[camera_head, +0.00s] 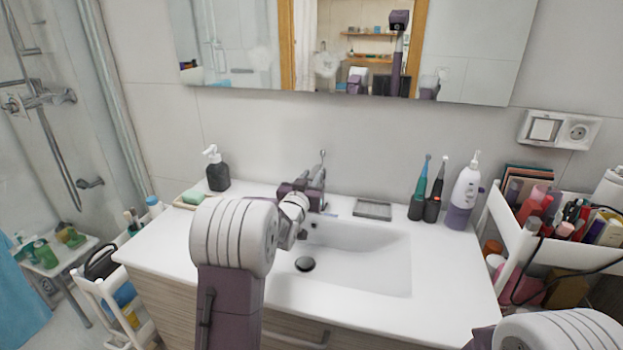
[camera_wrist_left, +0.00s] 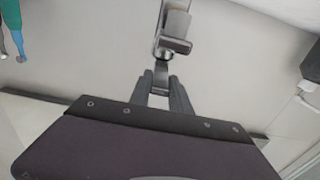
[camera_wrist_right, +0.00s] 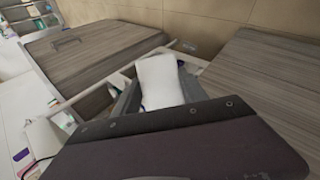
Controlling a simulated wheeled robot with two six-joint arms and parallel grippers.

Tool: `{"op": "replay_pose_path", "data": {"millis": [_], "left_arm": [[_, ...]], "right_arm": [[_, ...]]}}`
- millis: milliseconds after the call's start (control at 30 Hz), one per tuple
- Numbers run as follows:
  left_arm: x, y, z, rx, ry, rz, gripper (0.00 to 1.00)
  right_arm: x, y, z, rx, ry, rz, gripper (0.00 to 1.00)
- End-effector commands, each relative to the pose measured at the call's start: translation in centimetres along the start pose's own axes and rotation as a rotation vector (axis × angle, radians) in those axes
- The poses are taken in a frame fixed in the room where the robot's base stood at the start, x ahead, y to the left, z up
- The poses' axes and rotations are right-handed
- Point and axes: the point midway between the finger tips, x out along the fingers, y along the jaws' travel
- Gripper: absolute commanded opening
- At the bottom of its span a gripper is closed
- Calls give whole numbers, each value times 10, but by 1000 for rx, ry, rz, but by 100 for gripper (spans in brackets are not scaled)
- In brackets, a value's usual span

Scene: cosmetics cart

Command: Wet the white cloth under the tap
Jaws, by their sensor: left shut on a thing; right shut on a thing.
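The metal tap (camera_head: 322,168) stands at the back of the white sink basin (camera_head: 375,262). My left gripper (camera_head: 312,192) is at the tap. In the left wrist view my left gripper (camera_wrist_left: 161,80) is shut on part of the tap (camera_wrist_left: 173,40), which seems to be its handle. I see no water in the basin. In the right wrist view my right gripper (camera_wrist_right: 158,92) is shut on the white cloth (camera_wrist_right: 158,78). The cloth and right gripper are outside the head view, where only my right arm shows at the bottom right corner.
A dark soap dispenser (camera_head: 217,173) and a green soap bar (camera_head: 193,197) are left of the tap. Two electric toothbrushes (camera_head: 425,195) and a white-purple bottle (camera_head: 463,195) stand on the right. A full white cart (camera_head: 520,240) is beside the counter's right edge.

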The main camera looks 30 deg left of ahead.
Motion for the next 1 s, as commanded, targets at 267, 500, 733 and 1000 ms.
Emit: {"op": "replay_pose_path", "data": {"millis": [267, 500, 733, 1000], "left_arm": [[0, 0, 0, 0, 0, 0, 0], [0, 0, 0, 0, 0, 0, 0], [0, 0, 0, 0, 0, 0, 0], [1, 0, -12, 0, -48, 0, 0]], "right_arm": [[0, 0, 0, 0, 0, 0, 18], [0, 0, 0, 0, 0, 0, 18], [0, 0, 0, 0, 0, 0, 18], [-17, 14, -2, 0, 0, 0, 18]]}}
